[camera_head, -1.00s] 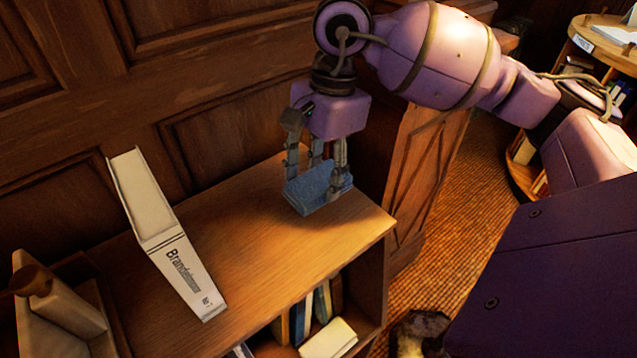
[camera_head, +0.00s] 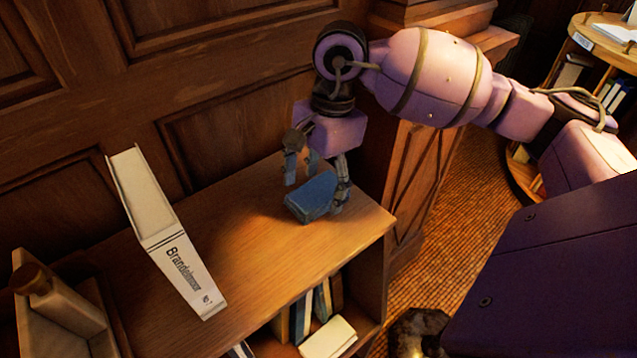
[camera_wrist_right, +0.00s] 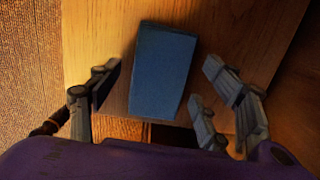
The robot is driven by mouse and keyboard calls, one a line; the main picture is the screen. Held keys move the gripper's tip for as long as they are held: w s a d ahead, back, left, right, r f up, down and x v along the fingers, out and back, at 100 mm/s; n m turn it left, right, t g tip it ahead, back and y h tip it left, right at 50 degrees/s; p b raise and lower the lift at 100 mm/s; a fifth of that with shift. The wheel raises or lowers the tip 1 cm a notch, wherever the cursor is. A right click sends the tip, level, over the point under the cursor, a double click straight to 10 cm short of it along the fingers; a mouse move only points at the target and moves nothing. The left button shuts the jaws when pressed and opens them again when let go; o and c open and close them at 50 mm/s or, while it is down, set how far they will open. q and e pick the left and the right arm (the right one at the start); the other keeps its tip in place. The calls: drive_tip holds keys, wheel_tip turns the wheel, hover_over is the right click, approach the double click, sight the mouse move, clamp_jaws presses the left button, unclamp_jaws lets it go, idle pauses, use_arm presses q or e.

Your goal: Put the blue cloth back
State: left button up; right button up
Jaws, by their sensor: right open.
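In the head view one finger partly covers the cloth's right side. My left gripper is not in view.
A pale holder (camera_head: 62,310) stands at the lower left. Wood panelling (camera_head: 200,130) rises close behind. The shelf top between binder and cloth is clear.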

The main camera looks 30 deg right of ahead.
sight(326, 186)
wheel_tip(326, 186, up, 12)
drive_tip(key=d, duration=0.1)
drive_tip(key=shift+d, duration=0.4)
idle(0.6)
